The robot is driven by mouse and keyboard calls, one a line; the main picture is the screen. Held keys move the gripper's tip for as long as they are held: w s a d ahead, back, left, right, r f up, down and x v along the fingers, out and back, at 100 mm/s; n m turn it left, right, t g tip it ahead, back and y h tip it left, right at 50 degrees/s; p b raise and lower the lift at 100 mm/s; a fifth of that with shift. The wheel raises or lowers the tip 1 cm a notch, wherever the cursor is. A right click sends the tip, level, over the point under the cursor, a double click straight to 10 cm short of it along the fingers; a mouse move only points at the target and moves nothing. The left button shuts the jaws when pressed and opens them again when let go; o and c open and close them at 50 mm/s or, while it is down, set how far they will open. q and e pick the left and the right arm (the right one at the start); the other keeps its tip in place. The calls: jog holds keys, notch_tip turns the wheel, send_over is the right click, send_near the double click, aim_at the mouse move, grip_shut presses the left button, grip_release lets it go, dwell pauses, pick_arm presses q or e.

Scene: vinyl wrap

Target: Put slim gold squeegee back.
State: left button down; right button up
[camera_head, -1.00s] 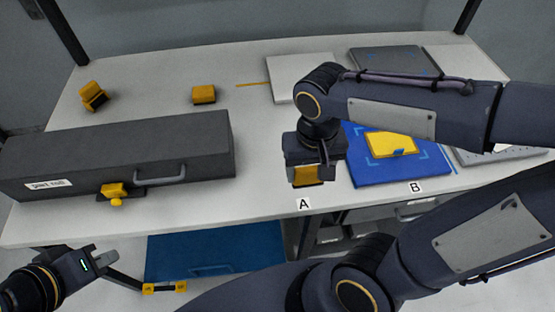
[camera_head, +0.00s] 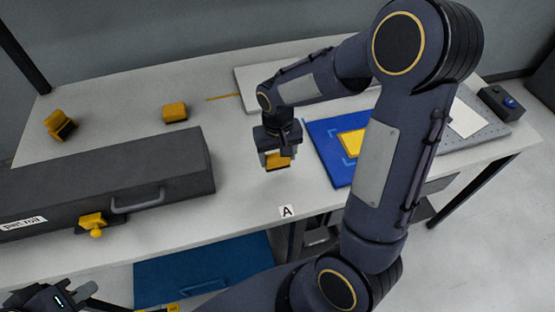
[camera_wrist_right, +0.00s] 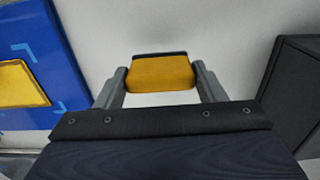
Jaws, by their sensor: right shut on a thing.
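My right gripper (camera_head: 277,160) is shut on a gold block with a dark edge (camera_wrist_right: 160,74), which looks like a squeegee. It holds the block over the white table, behind label A (camera_head: 286,211) and left of the blue mat. I cannot tell whether the block touches the table. A flat yellow piece (camera_head: 352,143) lies inside the corner marks of the blue mat (camera_head: 322,128), partly hidden by my right arm. My left gripper (camera_head: 78,294) is at the bottom left, low and away from the table; its jaw opening is unclear.
A long dark case (camera_head: 130,170) with a handle and a gold clamp (camera_head: 92,222) fills the left front. Two gold blocks (camera_head: 59,124) (camera_head: 175,112) stand behind it. A grey perforated plate (camera_head: 485,128) and a button box (camera_head: 502,101) are at right. The table (camera_head: 240,190) is bare around label A.

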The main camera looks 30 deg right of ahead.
aim_at(277, 162)
jog(key=shift+w+f, duration=0.2)
jog(key=shift+f, duration=1.55)
jog(key=shift+f, duration=0.1)
jog(key=shift+f, duration=0.15)
jog(key=o, duration=0.9)
jog(key=shift+r, duration=0.2)
